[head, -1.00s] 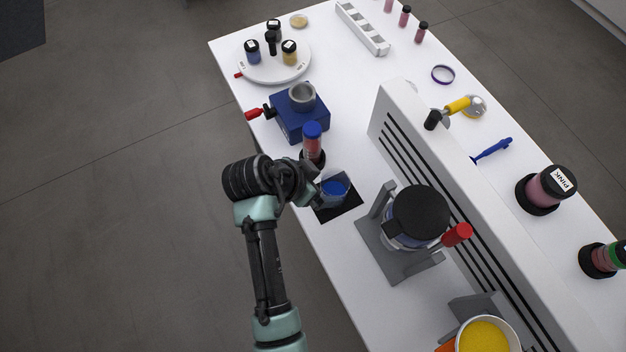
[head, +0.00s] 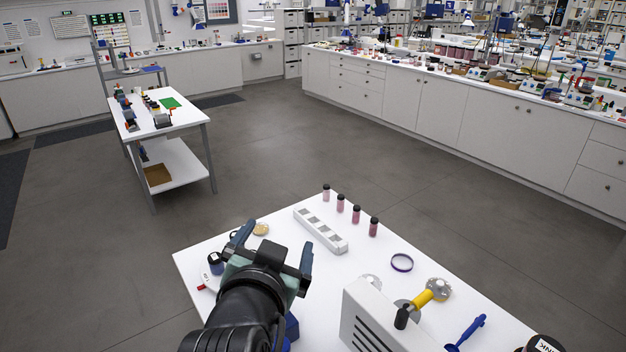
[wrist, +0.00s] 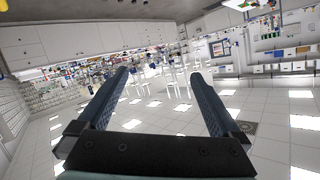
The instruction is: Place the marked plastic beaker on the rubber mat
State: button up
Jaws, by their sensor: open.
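My gripper (head: 279,236) is raised above the near left part of the white table, with its two blue-grey fingers spread. In the wrist view the fingers (wrist: 160,75) stand apart with nothing between them, pointing out across the room. Neither the plastic beaker nor the rubber mat shows in any current view. They lie below the head picture or behind my arm.
The white table (head: 375,272) carries a white slotted rack (head: 321,231), several pink vials (head: 356,214), a purple ring (head: 402,262), a yellow-handled tool (head: 430,293) and a tall vented panel (head: 378,322). Open floor (head: 290,150) lies beyond the table.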

notch_tip(320, 180, up, 18)
jog(key=s+d+n+t, duration=0.2)
jog(key=s+d+t, duration=0.1)
jog(key=t, duration=0.3)
jog(key=s+d+r+n+t, duration=0.1)
jog(key=s+r+t, duration=0.2)
jog(key=s+r, duration=0.3)
jog(key=s+d+r+n+t, duration=0.1)
jog(key=s+r+t, duration=0.3)
jog(key=r, duration=0.7)
jog(key=shift+s+r+n+y, duration=0.3)
jog(key=shift+s+n, duration=0.2)
jog(key=shift+s, duration=0.7)
jog(key=shift+d+f, duration=0.1)
jog(key=shift+f, duration=0.05)
notch_tip(320, 180, down, 5)
jog(key=b, duration=0.5)
jog(key=shift+w+f, duration=0.15)
